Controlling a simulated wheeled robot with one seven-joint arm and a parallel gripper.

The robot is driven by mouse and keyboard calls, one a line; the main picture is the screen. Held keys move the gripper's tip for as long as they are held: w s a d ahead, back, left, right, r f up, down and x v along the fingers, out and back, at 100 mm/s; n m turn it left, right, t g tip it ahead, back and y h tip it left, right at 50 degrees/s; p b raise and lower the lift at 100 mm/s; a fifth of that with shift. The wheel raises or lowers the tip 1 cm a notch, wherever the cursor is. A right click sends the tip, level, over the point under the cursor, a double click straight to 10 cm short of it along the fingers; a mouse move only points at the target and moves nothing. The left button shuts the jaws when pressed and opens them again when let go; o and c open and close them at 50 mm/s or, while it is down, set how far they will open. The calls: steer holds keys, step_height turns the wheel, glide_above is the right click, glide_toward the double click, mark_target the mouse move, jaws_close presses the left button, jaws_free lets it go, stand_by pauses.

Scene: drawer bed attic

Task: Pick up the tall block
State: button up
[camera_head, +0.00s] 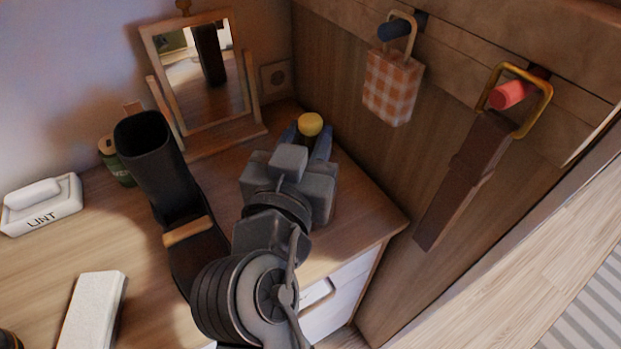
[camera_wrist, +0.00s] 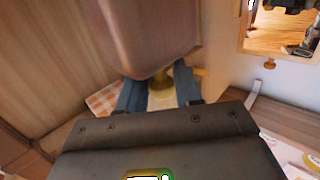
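A pale, long block (camera_head: 95,312) is at the lower left of the desk in the head view. It is the clearest block-shaped thing there; whether it stands or lies is hard to tell. My gripper (camera_head: 311,143) is well to its right, at the desk's back right. Its two blue-grey fingers are apart, on either side of a yellow-topped brown bottle (camera_head: 311,124). In the wrist view, my gripper (camera_wrist: 158,92) has gaps between its fingers and the bottle's yellow neck. The bottle's brown body (camera_wrist: 145,40) fills the top.
A tall dark hollow object (camera_head: 150,160) stands left of my arm, before a framed mirror (camera_head: 205,75). A green jar (camera_head: 118,165) and a white LINT box (camera_head: 42,205) are farther left. A checked bag (camera_head: 392,88) and a brown strap (camera_head: 465,185) hang at right.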

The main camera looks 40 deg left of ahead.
jaws_close()
steer(key=shift+r, duration=0.1)
stand_by(0.3)
